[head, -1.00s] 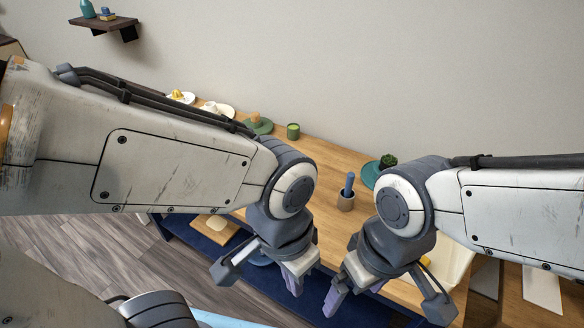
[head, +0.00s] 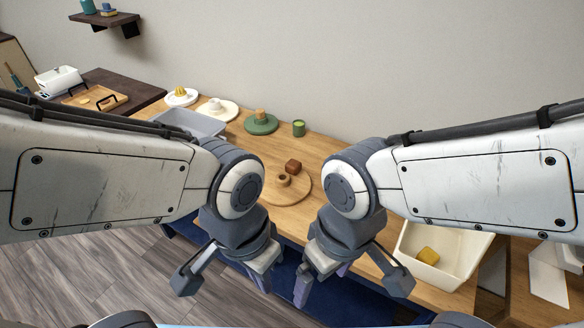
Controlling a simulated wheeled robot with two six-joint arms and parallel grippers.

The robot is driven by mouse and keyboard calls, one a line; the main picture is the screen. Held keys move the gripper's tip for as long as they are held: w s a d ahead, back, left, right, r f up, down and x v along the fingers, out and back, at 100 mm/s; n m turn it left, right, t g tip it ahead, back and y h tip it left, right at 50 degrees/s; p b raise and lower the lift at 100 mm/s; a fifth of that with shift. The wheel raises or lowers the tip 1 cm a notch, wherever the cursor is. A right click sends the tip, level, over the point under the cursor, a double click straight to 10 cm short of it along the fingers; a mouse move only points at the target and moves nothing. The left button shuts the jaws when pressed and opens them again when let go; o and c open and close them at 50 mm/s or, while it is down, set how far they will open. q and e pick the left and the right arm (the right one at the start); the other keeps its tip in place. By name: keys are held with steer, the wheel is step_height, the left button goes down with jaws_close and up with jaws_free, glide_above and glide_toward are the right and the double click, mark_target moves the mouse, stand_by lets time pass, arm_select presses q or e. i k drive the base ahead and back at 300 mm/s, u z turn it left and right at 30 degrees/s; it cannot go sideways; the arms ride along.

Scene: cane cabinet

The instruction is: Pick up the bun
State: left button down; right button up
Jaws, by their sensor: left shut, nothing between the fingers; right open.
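A small brown rounded piece (head: 293,166), which may be the bun, lies on a round wooden board (head: 298,190) on the table. A light brown ring-like piece (head: 283,180) lies beside it. My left gripper (head: 263,276) is shut and empty, low in front of the table's front edge. My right gripper (head: 322,279) is open and empty, to the right of the left one. Both are apart from the board, lower in the picture. My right arm covers the table just right of the board.
A white bin (head: 408,250) with a yellow piece (head: 428,256) in it stands at the right. A green dish (head: 262,125), green cup (head: 298,128) and white plates line the back. A grey tub (head: 180,122) and a wooden tray (head: 118,92) are at the left.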

mark_target(293, 167)
steer(key=u, duration=0.5)
steer(key=k, duration=0.6)
steer(key=u, duration=1)
steer(key=i, duration=1.5)
steer(key=z, duration=1.1)
steer(key=i, duration=0.8)
steer(key=z, duration=0.9)
